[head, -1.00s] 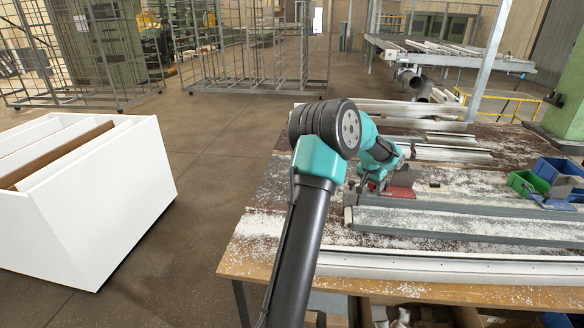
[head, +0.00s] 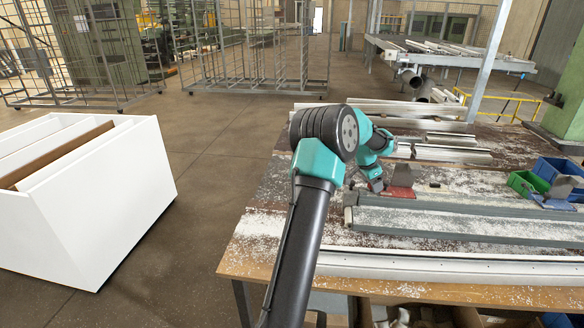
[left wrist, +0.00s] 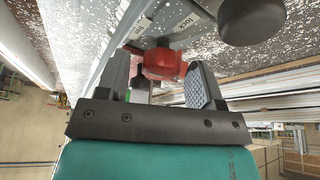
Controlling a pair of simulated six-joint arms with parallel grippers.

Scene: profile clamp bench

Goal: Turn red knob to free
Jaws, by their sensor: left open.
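The red knob (left wrist: 163,64) shows in the left wrist view, between the two fingers of my left gripper (left wrist: 159,70). The fingers are apart, one on each side of the knob, with a visible gap on at least the right side. Whether the left finger touches it I cannot tell. White labels sit on the grey plate (left wrist: 188,22) behind the knob; one seems to read "lock". In the head view my left gripper (head: 374,185) is low over the bench, beside a red part (head: 402,178), small and partly hidden. My right gripper is not in view.
A dark round cap (left wrist: 252,20) is close to the right finger. Long metal profiles (head: 460,222) lie across the chip-strewn bench (head: 250,262). Green (head: 527,183) and blue bins (head: 556,168) stand at the right. A white bin (head: 110,205) stands on the floor at left.

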